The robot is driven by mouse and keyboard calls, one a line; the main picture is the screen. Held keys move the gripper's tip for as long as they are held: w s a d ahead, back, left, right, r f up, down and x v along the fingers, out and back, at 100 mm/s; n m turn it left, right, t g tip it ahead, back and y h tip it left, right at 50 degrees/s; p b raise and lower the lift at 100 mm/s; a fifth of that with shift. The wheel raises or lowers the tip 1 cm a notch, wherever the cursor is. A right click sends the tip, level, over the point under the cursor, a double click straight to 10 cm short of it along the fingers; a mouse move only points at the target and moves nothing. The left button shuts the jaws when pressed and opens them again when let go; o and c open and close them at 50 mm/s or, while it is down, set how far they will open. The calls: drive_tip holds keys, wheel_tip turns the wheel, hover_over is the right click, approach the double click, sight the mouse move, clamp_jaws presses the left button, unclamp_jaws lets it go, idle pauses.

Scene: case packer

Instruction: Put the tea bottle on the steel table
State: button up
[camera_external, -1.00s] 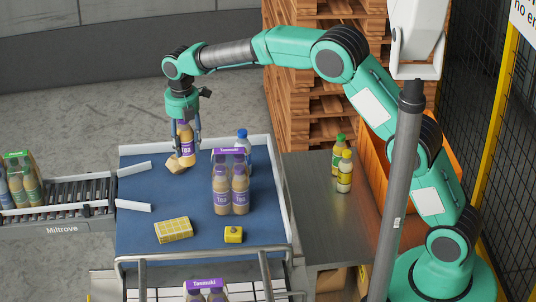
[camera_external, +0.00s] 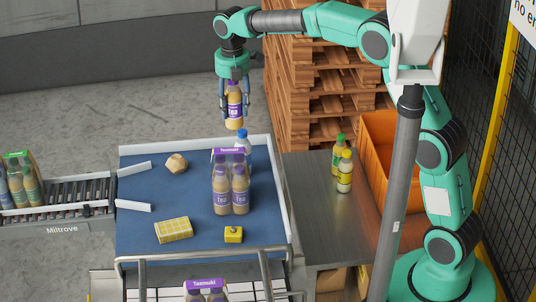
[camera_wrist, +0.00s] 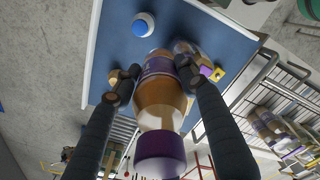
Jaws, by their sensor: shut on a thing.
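The tea bottle (camera_external: 234,108), amber-brown with a purple label, hangs upright in my gripper (camera_external: 235,100) above the far edge of the blue table. In the wrist view, my gripper (camera_wrist: 155,88) has a finger on each side of the tea bottle (camera_wrist: 160,100), and its purple cap faces the camera. The steel table (camera_external: 310,215) stands to the right of the blue table; its left and front parts are bare. My gripper is to the left of and higher than the steel table.
A green-capped bottle (camera_external: 339,152) and a yellow-capped bottle (camera_external: 345,172) stand on the steel table, beside an orange crate (camera_external: 375,140). A pack of tea bottles (camera_external: 231,190), a blue-capped bottle (camera_external: 243,142), a beige lump (camera_external: 176,163) and a yellow box (camera_external: 173,230) are on the blue table (camera_external: 150,205).

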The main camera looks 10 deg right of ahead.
drive_tip(key=s+d+f+m+b, duration=0.15)
drive_tip(key=s+d, duration=0.25)
drive_tip(key=d, duration=1)
drive_tip(key=s+d+m+b, duration=0.1)
drive_tip(key=s+d+m, duration=0.25)
drive_tip(key=d, duration=1.05)
drive_tip(key=s+d+f+m+b, duration=0.15)
drive_tip(key=s+d, duration=0.25)
drive_tip(key=d, duration=1.1)
wheel_tip(320, 180, down, 33)
drive_tip(key=shift+s+a, duration=0.15)
drive_tip(key=shift+s, duration=0.1)
drive_tip(key=shift+w, duration=0.1)
drive_tip(key=p, duration=0.1)
hover_over(349, 206)
drive_tip(key=shift+s+f, duration=0.35)
drive_tip(key=shift+f, duration=0.3)
drive_tip(key=shift+w+f+p, duration=0.25)
drive_tip(key=shift+f, duration=0.65)
drive_tip(key=shift+w+f+p, duration=0.2)
drive_tip(key=shift+f+p, duration=0.05)
drive_tip(key=shift+f, duration=0.65)
